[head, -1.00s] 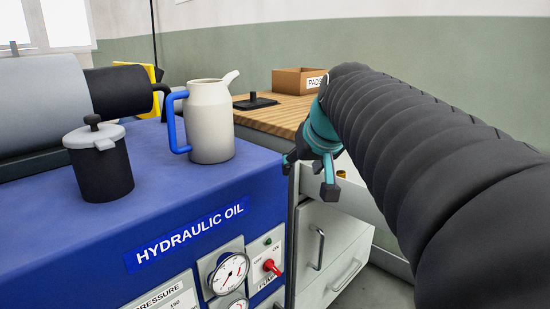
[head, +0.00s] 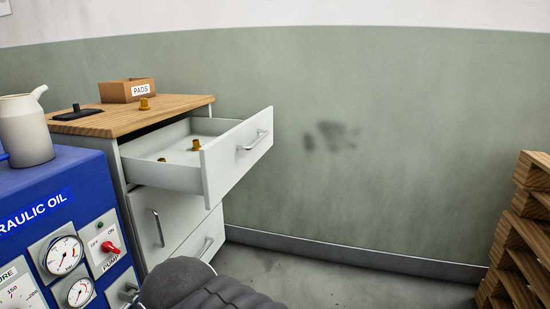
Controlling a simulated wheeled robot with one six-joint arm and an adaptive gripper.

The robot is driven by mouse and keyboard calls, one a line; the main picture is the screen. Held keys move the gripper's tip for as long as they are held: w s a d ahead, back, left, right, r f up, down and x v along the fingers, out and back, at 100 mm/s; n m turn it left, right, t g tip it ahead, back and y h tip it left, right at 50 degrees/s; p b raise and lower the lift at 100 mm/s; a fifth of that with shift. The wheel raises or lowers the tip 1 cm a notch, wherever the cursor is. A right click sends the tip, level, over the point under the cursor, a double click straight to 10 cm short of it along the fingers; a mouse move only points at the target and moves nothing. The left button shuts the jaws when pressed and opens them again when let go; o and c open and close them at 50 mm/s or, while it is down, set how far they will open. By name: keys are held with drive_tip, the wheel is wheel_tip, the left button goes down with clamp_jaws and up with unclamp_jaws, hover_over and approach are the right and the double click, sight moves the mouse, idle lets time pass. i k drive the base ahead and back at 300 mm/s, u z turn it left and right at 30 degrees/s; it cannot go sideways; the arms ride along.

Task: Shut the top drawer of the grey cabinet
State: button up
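The grey cabinet (head: 122,185) with a wooden top stands left of the middle, beside the blue hydraulic unit. The lower drawer fronts look closed. My arm shows as a dark ribbed sleeve at the bottom edge. My gripper is outside the picture.
A third brass nozzle (head: 144,104), a cardboard box marked PADS (head: 127,91) and a black stand (head: 77,113) are on the cabinet top. The blue hydraulic unit (head: 75,170) with a jug (head: 26,130) is at left. Wooden pallets (head: 522,235) stand at right. The floor before the drawer is clear.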

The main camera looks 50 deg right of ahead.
sight(229, 149)
drive_tip(key=u, duration=0.7)
drive_tip(key=k, duration=0.15)
drive_tip(key=z, duration=2)
drive_tip(key=i, duration=1.25)
drive_tip(key=u, duration=0.2)
drive_tip(key=k, duration=0.35)
drive_tip(key=z, duration=0.9)
drive_tip(key=i, duration=0.2)
drive_tip(key=u, duration=0.95)
